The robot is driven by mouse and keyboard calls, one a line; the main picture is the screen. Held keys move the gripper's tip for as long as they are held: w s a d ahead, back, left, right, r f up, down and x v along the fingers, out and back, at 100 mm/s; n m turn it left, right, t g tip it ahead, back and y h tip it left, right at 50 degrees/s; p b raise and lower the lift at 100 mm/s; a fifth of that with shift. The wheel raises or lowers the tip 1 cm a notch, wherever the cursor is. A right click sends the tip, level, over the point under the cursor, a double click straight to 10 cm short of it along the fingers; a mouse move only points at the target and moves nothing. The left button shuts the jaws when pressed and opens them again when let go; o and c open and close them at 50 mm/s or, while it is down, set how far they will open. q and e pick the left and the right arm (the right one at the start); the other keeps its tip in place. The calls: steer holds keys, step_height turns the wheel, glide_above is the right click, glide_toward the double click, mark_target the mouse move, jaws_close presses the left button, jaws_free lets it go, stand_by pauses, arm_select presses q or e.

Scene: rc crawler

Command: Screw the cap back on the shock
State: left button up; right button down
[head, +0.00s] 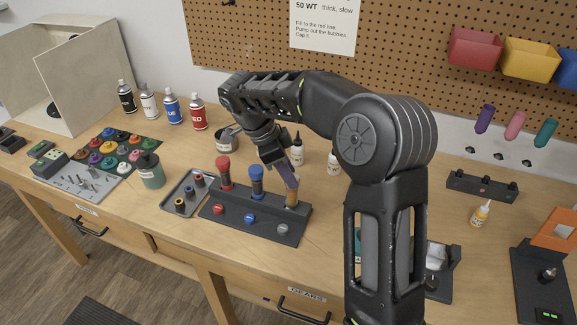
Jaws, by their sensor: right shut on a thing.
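A dark shock stand (262,236) sits on the bench with three shocks in a row. The red shock (224,175) and the blue shock (256,182) stand upright at the left and middle. The amber shock (292,199) stands at the right end. My right gripper (291,184) reaches down over the amber shock's top. It is shut on what seems to be the cap, which the purplish fingers mostly hide. I cannot tell whether the cap touches the thread. My left gripper is not in view.
A small tray (168,203) with little parts lies left of the stand. A green jar (150,170) and spray cans (171,106) stand farther left. White bottles (297,150) stand behind the gripper. My right arm hides part of the bench right of the stand.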

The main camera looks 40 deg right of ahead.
steer(key=shift+r+m+p, duration=0.2)
steer(key=shift+m+p, duration=0.35)
steer(key=shift+m, duration=0.05)
steer(key=shift+f+m+g, duration=0.2)
steer(key=shift+m+g, duration=0.1)
steer(key=shift+m, duration=0.1)
steer(key=c, duration=0.9)
jaws_free()
steer(key=shift+d+y, duration=0.1)
steer(key=shift+y, duration=0.2)
steer(key=shift+c, duration=1)
